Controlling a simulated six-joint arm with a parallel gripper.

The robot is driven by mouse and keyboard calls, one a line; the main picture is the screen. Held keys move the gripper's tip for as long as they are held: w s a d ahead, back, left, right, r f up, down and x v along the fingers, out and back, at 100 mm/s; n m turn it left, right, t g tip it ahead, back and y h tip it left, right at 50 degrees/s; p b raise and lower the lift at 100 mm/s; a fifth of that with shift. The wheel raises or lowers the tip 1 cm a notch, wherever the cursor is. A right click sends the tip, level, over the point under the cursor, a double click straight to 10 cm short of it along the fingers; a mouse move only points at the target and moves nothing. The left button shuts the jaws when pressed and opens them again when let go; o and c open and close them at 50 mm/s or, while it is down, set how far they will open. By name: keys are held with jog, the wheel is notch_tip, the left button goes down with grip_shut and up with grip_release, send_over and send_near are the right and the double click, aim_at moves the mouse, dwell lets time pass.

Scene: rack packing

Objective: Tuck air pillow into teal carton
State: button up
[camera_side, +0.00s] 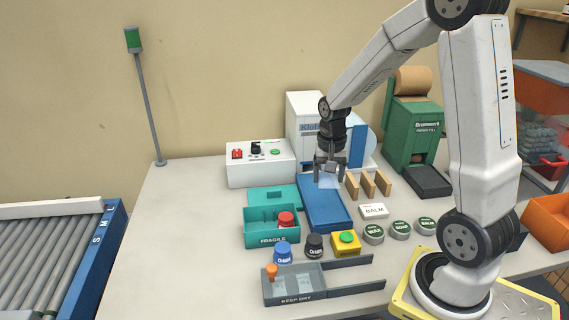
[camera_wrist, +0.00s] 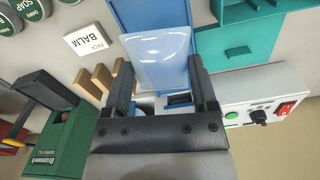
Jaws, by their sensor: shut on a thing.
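My gripper (camera_side: 329,163) is shut on a pale, translucent air pillow (camera_side: 329,181), held above the blue chute (camera_side: 324,208). In the wrist view the air pillow (camera_wrist: 160,58) lies between the two fingers. The teal carton (camera_side: 271,228), marked FRAGILE, stands open to the left of and nearer than my gripper. Its lid (camera_side: 272,196) is folded back behind it. A red-capped jar (camera_side: 286,219) is inside the carton at its right side; the left part looks empty. The carton shows only partly in the wrist view (camera_wrist: 235,12).
A white control box (camera_side: 260,168) and a white machine (camera_side: 304,115) stand behind. Wooden dividers (camera_side: 368,184), a BALM box (camera_side: 374,211) and several round tins (camera_side: 400,229) lie to the right. Jars (camera_side: 283,252) and a grey KEEP DRY tray (camera_side: 292,287) stand in front of the carton.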

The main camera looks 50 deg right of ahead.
jog(key=shift+w+a+n, duration=0.3)
jog(key=shift+w+n, duration=0.1)
jog(key=shift+n, duration=0.2)
jog(key=w+a+n, duration=0.5)
jog(key=w+n, duration=0.1)
jog(key=n, duration=1.3)
send_near(260, 211)
jog(key=shift+s+a+r, duration=0.25)
jog(key=shift+s+a, duration=0.5)
jog(key=shift+a, duration=0.15)
jog(key=shift+s+a+r, duration=0.2)
jog(key=shift+s+a, duration=0.5)
jog(key=shift+a, duration=0.15)
jog(key=shift+f, duration=0.1)
jog(key=shift+f, duration=3.4)
